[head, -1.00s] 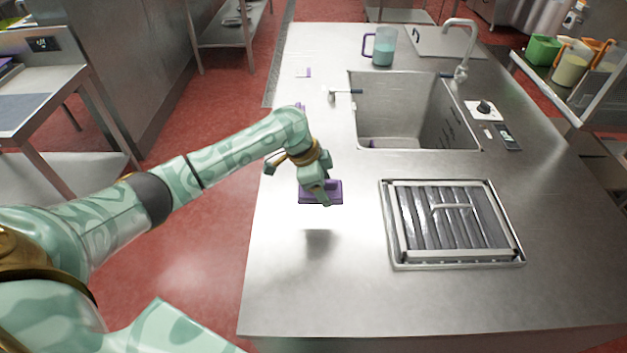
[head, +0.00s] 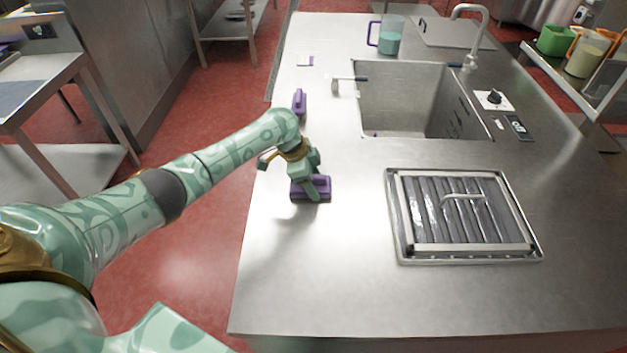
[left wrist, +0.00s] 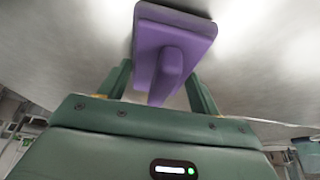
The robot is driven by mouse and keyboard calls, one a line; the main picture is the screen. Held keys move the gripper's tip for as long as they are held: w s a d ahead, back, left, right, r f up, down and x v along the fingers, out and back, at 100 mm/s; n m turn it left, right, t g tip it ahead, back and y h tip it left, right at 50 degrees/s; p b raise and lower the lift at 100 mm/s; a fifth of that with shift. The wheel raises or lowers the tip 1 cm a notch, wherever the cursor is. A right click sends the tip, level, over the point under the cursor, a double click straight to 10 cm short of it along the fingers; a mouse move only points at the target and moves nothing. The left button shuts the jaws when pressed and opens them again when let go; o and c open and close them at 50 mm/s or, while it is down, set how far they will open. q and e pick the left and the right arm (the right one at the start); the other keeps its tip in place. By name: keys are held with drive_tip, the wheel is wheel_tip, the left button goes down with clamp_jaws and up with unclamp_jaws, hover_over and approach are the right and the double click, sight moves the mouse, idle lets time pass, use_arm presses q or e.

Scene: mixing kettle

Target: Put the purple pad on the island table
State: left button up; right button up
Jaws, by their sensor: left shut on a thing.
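The purple pad (head: 323,187) is a flat block with a raised grip, in my left gripper (head: 312,180) over the left part of the steel island table (head: 300,280). It is level and very low, at or just above the top; I cannot tell whether it touches. In the left wrist view the pad (left wrist: 175,28) fills the upper middle, and my left gripper's fingers (left wrist: 158,88) stand on either side of its grip. The fingers are shut on the grip. My right gripper is in neither view.
A second purple piece (head: 299,101) stands near the table's left edge, behind my wrist. A sink (head: 400,100) with a faucet (head: 470,30) and a slatted tray (head: 463,250) lie to the right. A jug (head: 390,38) stands at the back. The front left tabletop is clear.

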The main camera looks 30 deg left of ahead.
use_arm(q)
drive_tip(key=shift+f, duration=0.2)
drive_tip(key=o, duration=0.9)
drive_tip(key=p+v, duration=0.4)
drive_tip(key=v, duration=0.7)
drive_tip(key=shift+r+p, duration=0.3)
drive_tip(key=shift+p, duration=0.1)
drive_tip(key=shift+a+r, duration=0.2)
drive_tip(key=shift+r, duration=0.15)
